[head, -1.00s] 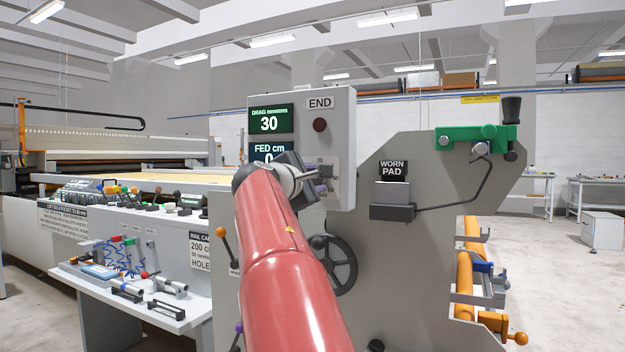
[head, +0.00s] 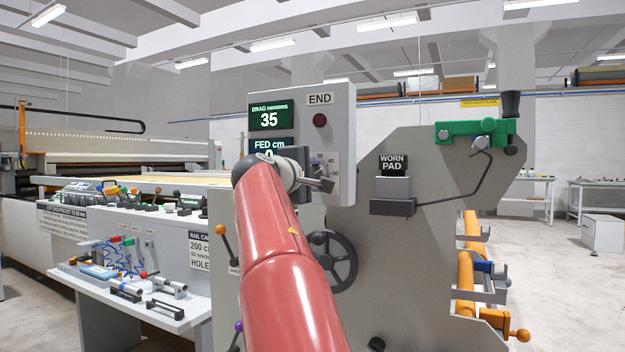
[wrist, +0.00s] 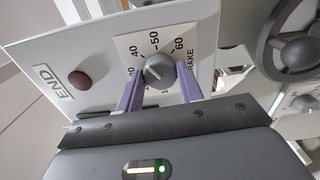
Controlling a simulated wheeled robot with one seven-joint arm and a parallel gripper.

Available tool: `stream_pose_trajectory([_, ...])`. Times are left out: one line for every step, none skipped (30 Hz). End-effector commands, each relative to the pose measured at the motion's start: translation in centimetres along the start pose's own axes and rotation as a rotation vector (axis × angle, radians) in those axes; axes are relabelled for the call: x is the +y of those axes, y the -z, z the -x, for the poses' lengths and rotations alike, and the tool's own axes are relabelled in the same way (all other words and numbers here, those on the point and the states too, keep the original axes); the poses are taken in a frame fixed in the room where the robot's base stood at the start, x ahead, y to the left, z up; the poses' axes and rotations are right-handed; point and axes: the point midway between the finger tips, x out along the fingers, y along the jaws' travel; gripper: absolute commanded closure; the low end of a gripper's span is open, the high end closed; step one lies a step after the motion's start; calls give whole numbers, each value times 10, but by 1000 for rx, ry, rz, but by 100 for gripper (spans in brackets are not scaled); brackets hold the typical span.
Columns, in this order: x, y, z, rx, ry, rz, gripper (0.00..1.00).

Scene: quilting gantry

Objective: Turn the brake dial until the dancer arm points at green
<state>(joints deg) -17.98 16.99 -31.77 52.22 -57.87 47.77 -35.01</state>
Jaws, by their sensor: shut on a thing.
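The brake dial (wrist: 160,70) is a grey knob on a white scale plate in the wrist view, with 40, 50 and 60 legible. Its white mark lies on the knob's left side; the lower numbers are partly covered by a finger. My gripper (wrist: 162,82) has its purple fingers on either side of the knob, shut on it. In the head view my gripper (head: 318,182) is at the panel's lower right, and my arm hides most of the dial. The drag display (head: 269,118) reads 35 newtons. I cannot identify a dancer arm or its green mark.
The grey control panel (head: 341,120) carries a dark red END button (head: 320,120). A black handwheel (head: 332,262) sits below it. To the right are a worn pad holder (head: 393,206) and a green bracket (head: 468,132). A bench with tools (head: 150,305) stands left.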

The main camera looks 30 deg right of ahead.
Motion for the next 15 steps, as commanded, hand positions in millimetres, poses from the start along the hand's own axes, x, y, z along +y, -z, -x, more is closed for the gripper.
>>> stream_pose_trajectory([-2, 0, 0, -2, 1, -27, 86])
stream_pose_trajectory([-2, 0, 0, -1, 2, -44, 86])
stream_pose_trajectory([-2, 0, 0, -1, 2, -65, 86])
stream_pose_trajectory([-2, 0, 0, -1, 2, -80, 86])
stream_pose_trajectory([-2, 1, 0, 0, 2, -93, 86])
stream_pose_trajectory([-2, 1, 0, 0, 2, -110, 86])
stream_pose_trajectory([-2, 1, 0, 0, 2, -121, 86])
stream_pose_trajectory([-2, 1, 0, 0, 3, -130, 86])
stream_pose_trajectory([-2, 1, 0, 0, 3, -141, 86])
stream_pose_trajectory([-2, 1, 0, 0, 3, -149, 86])
stream_pose_trajectory([-2, 1, 0, 0, 3, -155, 86])
stream_pose_trajectory([-2, 1, 0, 0, 3, -162, 86])
stream_pose_trajectory([-2, 1, 0, 0, 3, -165, 86])
stream_pose_trajectory([-2, 1, 0, 0, 3, -169, 86])
stream_pose_trajectory([-2, 1, 0, 0, 3, -172, 86])
